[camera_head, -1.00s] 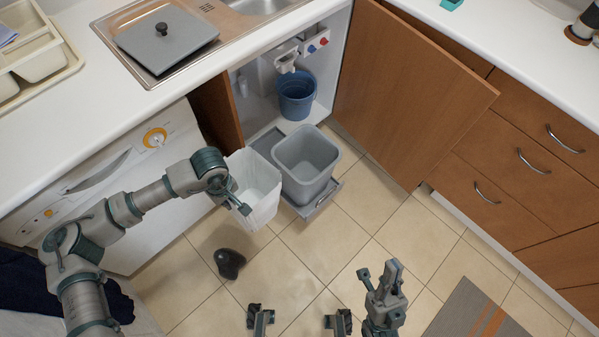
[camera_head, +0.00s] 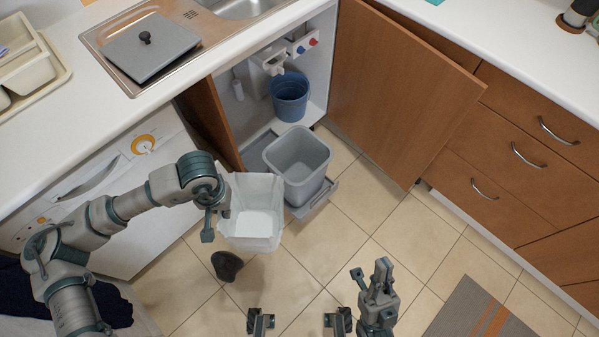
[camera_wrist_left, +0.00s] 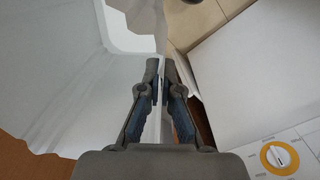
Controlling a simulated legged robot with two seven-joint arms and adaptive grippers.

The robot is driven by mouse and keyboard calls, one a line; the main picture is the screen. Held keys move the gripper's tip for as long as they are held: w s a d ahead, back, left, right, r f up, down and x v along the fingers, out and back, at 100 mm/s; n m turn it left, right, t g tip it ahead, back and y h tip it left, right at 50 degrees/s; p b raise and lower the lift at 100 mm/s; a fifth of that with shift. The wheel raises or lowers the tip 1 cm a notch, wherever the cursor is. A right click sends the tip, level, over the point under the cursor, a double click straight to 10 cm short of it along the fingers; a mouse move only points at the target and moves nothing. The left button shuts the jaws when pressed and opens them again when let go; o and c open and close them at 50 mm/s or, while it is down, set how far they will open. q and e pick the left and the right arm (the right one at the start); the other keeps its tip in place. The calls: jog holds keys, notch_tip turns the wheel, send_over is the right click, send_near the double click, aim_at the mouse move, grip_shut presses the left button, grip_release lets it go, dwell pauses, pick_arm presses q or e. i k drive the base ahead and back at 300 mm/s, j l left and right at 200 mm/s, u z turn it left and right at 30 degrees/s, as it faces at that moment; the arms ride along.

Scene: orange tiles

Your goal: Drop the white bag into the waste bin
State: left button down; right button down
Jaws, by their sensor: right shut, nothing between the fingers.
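The white bag (camera_head: 262,221) is open at the top and box-shaped, and hangs in front of the sink cabinet. My left gripper (camera_head: 217,212) is at its left rim. In the left wrist view, my left gripper (camera_wrist_left: 161,82) is shut on the thin rim of the bag (camera_wrist_left: 75,75). The grey waste bin (camera_head: 302,183) stands just right of the bag on a pulled-out tray, with its mouth open and no contents seen. Whether bag and bin touch is unclear. My right gripper (camera_head: 380,275) is shut and empty over the floor at lower right.
A blue bucket (camera_head: 290,97) stands inside the open cabinet. The open brown door (camera_head: 400,95) is right of the bin. A white washing machine (camera_head: 120,190) is behind my left arm. A dark object (camera_head: 227,265) lies on the tiles. Floor right of it is mostly clear.

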aim_at(298, 171)
jog(key=i+l+u, duration=0.1)
jog(key=l, duration=0.25)
jog(key=i+l, duration=0.3)
jog(key=i+l+u, duration=0.15)
jog(key=l, duration=0.25)
jog(key=i+l, duration=0.25)
jog(key=i+l+u, duration=0.15)
jog(key=l, duration=0.35)
jog(key=i+l, duration=0.2)
jog(key=l, duration=0.15)
jog(key=u, duration=0.05)
